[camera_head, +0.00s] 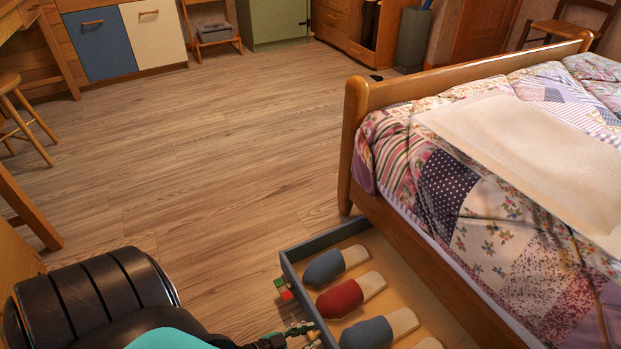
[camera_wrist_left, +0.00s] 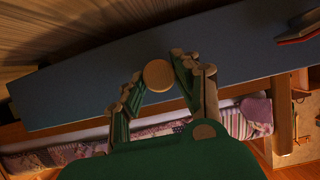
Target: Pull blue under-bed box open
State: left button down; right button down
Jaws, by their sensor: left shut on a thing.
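The blue under-bed box (camera_head: 328,234) stands out from beneath the bed, with its inside showing from above. Its blue front panel (camera_wrist_left: 90,88) fills much of the left wrist view, with a round wooden knob (camera_wrist_left: 158,75) on it. My left gripper (camera_head: 297,334) is at the box's front, low in the head view. In the left wrist view its two fingers (camera_wrist_left: 158,86) are closed on either side of the knob. The knob's stem is hidden. My right gripper is in neither view.
Slippers, blue (camera_head: 323,267) and red (camera_head: 340,299), lie in the box. The bed (camera_head: 355,130) with a patchwork quilt is at the right. Wooden floor (camera_head: 200,170) lies clear left of the box. A stool (camera_head: 15,110) stands at the far left.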

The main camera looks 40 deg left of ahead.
pick_arm(q)
jog(key=c, duration=1)
grip_release()
jog(key=shift+o, duration=0.2)
jog(key=v, duration=1.2)
